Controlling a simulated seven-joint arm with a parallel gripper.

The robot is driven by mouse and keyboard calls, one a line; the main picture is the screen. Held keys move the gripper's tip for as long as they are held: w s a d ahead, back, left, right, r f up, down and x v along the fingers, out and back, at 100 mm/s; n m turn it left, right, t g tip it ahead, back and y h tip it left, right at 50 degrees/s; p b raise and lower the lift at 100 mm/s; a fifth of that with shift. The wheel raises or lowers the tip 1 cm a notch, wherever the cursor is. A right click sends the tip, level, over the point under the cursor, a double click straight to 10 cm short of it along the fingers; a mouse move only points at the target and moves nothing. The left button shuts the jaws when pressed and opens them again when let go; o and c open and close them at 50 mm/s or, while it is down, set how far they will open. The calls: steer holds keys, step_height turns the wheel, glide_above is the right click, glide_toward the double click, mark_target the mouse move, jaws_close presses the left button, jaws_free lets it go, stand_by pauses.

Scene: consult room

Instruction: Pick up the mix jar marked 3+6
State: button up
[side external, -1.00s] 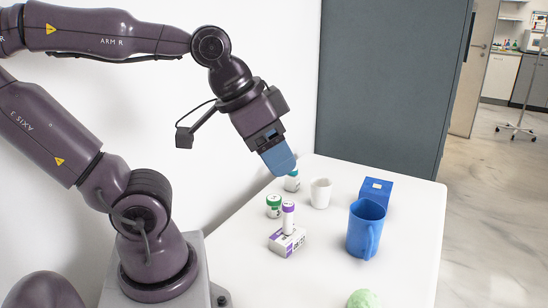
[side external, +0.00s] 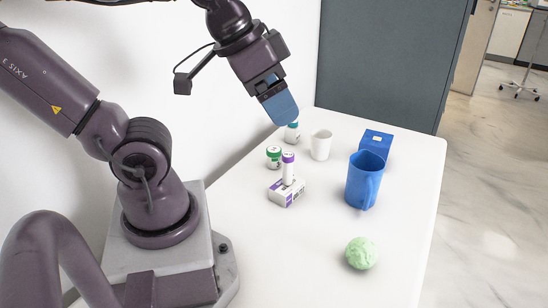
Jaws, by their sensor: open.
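Several small white jars stand on the table, and the marking 3+6 cannot be read on any of them. A green-lidded jar (side external: 273,157) stands on the tabletop. My gripper (side external: 281,109) has blue fingers pointing down and slightly right. It is open and nothing shows between the fingers. The fingers overlap from this side, so the gap between them is hidden.
A white cup (side external: 321,145) stands right of the teal-lidded jar. A blue jug (side external: 364,182) and a blue box (side external: 376,145) stand farther right. A pale green crumpled ball (side external: 361,253) lies near the front. The white table (side external: 300,250) is clear at front left. A grey cabinet (side external: 390,60) stands behind.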

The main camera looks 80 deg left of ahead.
steer(key=n+g+y, duration=0.2)
steer(key=n+y, duration=0.3)
steer(key=n, duration=0.6)
glide_toward(274, 149)
steer(key=x, duration=0.6)
steer(key=shift+s+a+f, duration=0.1)
steer(key=shift+a, duration=0.15)
steer(key=shift+d+x, duration=0.15)
steer(key=shift+x, duration=1.3)
steer(key=shift+d+x, duration=0.15)
steer(key=shift+x, duration=1.25)
steer(key=c, duration=1)
